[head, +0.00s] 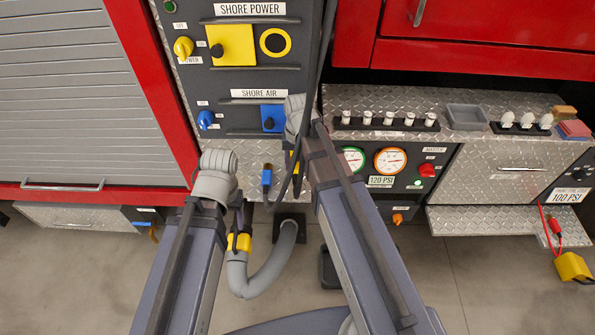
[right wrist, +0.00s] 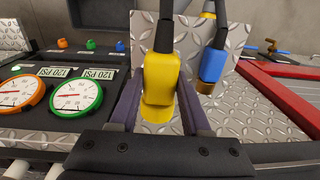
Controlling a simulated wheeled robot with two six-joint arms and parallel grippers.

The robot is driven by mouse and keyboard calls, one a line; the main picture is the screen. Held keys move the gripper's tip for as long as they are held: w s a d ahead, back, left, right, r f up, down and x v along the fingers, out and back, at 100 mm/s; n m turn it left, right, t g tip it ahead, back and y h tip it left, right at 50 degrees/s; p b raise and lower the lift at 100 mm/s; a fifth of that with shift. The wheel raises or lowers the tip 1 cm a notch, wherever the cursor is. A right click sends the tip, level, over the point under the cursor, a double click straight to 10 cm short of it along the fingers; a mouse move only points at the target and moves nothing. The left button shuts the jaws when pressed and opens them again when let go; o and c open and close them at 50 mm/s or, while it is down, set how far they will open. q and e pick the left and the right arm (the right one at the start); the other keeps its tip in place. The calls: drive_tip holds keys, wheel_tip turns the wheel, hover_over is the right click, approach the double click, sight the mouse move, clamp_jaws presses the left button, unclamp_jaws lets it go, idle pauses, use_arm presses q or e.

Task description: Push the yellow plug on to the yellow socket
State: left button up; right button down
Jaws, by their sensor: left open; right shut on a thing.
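The yellow plug (right wrist: 164,75) is held between the two fingers of my right gripper (right wrist: 160,100), its black cable rising from its top. In the head view, only a sliver of the yellow plug (head: 291,162) shows beside my right wrist. The yellow socket (head: 275,42) is a yellow ring with a dark middle under the SHORE POWER label, uncovered, above and apart from the plug. A yellow cover plate (head: 233,45) with a black knob sits left of it. My left gripper (head: 239,222) is empty and hangs low on the left, its fingers small and partly hidden.
A blue plug (head: 267,178) hangs on a cable close beside the yellow one. A black cable (head: 323,55) hangs past the panel's right side. A grey hose (head: 265,280) with a yellow collar lies below my left gripper. Gauges (head: 390,160) stand right of my right arm.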

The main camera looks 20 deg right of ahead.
drive_tip(key=s+a+r+t+y+p, duration=0.2)
drive_tip(key=r+y+p, duration=0.3)
drive_tip(key=r, duration=1.2)
drive_tip(key=s+a+r+t+y+p, duration=0.2)
drive_tip(key=r+y+p, duration=0.4)
drive_tip(key=r+y, duration=0.6)
wheel_tip(320, 180, up, 5)
drive_tip(key=shift+s+a+r+p, duration=0.15)
drive_tip(key=shift+s+a+p, duration=0.2)
drive_tip(key=shift+a, duration=0.1)
drive_tip(key=shift+w, duration=0.1)
drive_tip(key=w+d, duration=0.1)
drive_tip(key=w, duration=0.5)
drive_tip(key=shift+d, duration=0.4)
drive_tip(key=shift+w+d, duration=0.3)
drive_tip(key=shift+w, duration=0.5)
drive_tip(key=shift+c, duration=1.4)
unclamp_jaws()
